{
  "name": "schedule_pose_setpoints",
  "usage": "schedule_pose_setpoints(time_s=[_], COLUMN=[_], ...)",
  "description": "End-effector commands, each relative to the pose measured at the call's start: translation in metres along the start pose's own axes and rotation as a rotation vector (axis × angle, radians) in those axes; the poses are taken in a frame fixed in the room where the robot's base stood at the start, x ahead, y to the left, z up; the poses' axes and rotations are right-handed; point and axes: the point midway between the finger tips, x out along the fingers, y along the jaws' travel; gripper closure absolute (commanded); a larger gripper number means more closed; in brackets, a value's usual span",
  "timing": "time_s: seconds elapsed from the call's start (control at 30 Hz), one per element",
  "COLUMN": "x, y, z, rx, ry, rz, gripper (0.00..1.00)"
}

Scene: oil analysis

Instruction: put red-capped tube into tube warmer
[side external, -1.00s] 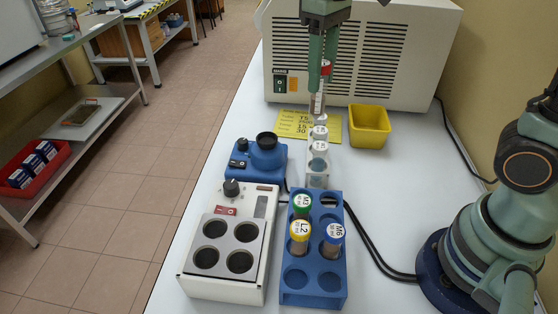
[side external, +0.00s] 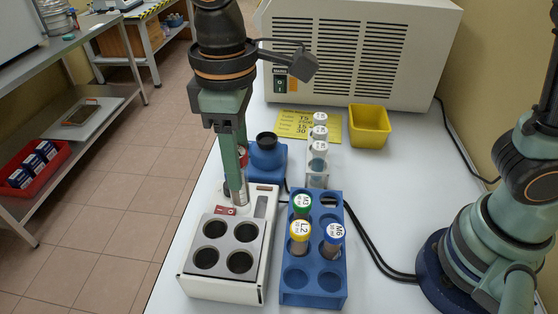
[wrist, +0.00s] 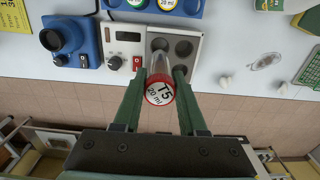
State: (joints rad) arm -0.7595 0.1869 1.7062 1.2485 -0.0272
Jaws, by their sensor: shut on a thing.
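My gripper (side external: 236,188) is shut on the red-capped tube (side external: 240,194), whose cap is mostly hidden behind the fingers in the side view. In the wrist view the red cap (wrist: 159,90), marked T5 20 ml, sits between my fingers (wrist: 158,84). The tube looks roughly upright in the side view. The tube warmer (side external: 193,284) is a white box with a grey plate of several open, empty-looking wells. The tube is above the warmer's back part, behind the wells, near the knob. The warmer also shows in the wrist view (wrist: 124,48).
A blue mixer (side external: 267,160) stands behind the warmer. A blue rack (side external: 315,299) with green-, yellow- and blue-capped tubes stands close on the right. A yellow bin (side external: 369,126) is farther back. The table's left edge is close to the warmer.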

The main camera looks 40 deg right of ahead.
Motion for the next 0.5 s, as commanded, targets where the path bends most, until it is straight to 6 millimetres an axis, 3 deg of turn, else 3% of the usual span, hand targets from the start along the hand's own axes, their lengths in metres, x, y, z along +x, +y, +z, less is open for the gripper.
schedule_pose_setpoints(time_s=[0.5], x=[0.037], y=[0.001], z=[0.001], rx=[0.001], ry=[-0.003], rz=[0.0], gripper=[1.0])
